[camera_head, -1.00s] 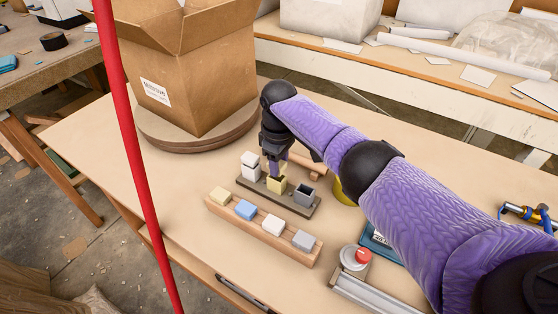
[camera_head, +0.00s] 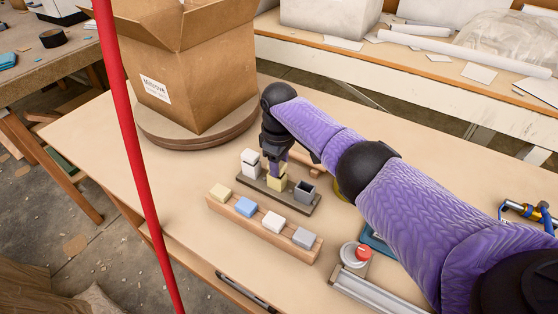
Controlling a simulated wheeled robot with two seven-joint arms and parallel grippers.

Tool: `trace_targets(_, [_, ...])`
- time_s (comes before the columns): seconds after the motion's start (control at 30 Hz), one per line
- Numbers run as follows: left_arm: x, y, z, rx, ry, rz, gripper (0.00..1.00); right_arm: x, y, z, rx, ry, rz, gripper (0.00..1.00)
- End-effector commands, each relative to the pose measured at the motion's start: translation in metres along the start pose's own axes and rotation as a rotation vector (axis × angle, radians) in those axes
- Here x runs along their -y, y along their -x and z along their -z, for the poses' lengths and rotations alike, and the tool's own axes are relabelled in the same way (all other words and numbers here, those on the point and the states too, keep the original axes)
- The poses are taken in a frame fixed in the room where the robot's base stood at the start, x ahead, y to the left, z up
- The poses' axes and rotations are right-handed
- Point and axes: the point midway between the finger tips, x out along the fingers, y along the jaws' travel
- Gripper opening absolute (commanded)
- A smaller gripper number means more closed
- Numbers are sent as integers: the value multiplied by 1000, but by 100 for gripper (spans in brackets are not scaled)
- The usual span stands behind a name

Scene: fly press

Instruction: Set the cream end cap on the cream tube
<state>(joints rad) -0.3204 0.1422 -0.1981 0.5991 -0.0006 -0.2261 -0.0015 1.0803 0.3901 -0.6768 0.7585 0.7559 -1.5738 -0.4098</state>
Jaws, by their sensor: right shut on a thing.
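The cream tube (camera_head: 276,184) stands in the middle of a dark base, between a white tube with a white top piece (camera_head: 250,161) and an open grey tube (camera_head: 304,190). My right gripper (camera_head: 276,172) points down right over the cream tube, shut on what looks like the cream end cap. Its fingers hide most of the cap, and I cannot tell whether the cap touches the tube. Another cream block (camera_head: 220,191) lies at the left end of a wooden rack. My left gripper is not in view.
The wooden rack (camera_head: 250,231) in front also carries blue (camera_head: 245,206), white (camera_head: 272,222) and grey (camera_head: 304,237) blocks. A cardboard box (camera_head: 190,85) stands behind on a round board. A red pole (camera_head: 130,150) crosses the left. A red button (camera_head: 362,254) is at the right front.

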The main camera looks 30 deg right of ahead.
Motion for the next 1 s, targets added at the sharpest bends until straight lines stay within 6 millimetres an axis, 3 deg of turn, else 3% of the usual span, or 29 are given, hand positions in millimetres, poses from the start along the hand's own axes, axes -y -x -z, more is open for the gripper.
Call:
trace_targets(0.83, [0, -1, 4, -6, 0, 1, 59, 0, -5, 0, -1, 0, 0, 0])
trace_targets(0.87, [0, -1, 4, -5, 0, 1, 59, 0, -5, 0, -1, 0, 0, 49])
trace_targets(1.0, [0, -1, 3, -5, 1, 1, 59, 0, -5, 0, -1, 0, 0, 78])
